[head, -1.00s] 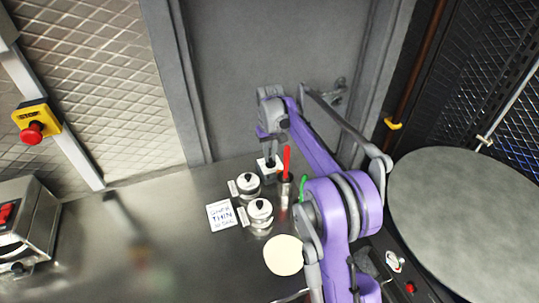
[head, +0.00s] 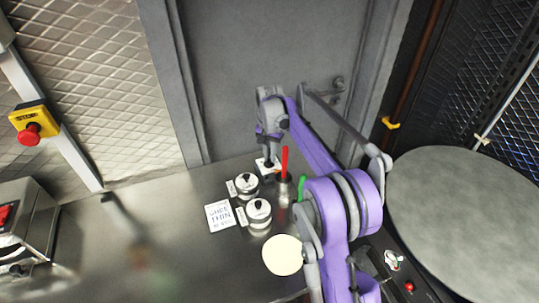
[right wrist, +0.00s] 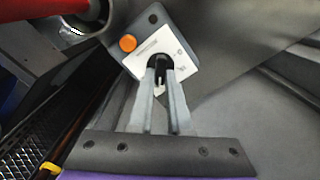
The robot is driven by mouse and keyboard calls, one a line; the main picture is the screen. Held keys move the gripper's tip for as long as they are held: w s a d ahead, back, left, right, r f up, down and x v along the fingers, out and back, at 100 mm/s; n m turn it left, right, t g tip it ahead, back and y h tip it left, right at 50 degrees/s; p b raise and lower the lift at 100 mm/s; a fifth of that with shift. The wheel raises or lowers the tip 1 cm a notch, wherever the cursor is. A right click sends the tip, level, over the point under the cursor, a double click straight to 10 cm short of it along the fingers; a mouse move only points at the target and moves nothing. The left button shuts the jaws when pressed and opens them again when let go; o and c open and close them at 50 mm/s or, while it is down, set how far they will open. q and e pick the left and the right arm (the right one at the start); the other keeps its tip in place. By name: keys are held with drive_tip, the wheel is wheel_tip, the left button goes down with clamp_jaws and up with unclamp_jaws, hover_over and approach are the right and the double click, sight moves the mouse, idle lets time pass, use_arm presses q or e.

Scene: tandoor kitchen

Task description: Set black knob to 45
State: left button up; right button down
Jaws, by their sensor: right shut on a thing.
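The black knob (right wrist: 157,62) sits on a small white-faced box (right wrist: 178,48) with a printed label and an orange button (right wrist: 128,43). In the right wrist view my right gripper (right wrist: 160,76) is shut on the knob, one finger on each side. In the head view the right gripper (head: 268,160) points down at the box (head: 275,167) at the back of the steel counter. The fingers and arm hide most of the knob and box there. The knob's setting cannot be read. My left gripper is not in view.
Two lidded steel pots (head: 258,212) and a lettered white card (head: 219,216) stand left of the box. A red-handled thing (head: 285,162) stands close to the right gripper. A pale round disc (head: 282,255) lies nearer. A large grey round surface (head: 465,220) is at right.

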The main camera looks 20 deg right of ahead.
idle(0.3)
drive_tip(key=c, duration=0.9)
unclamp_jaws()
drive_tip(key=shift+o, duration=0.2)
drive_tip(key=shift+r, duration=0.15)
wheel_tip(320, 180, up, 11)
drive_tip(key=shift+f+p, duration=0.2)
drive_tip(key=shift+p, duration=0.25)
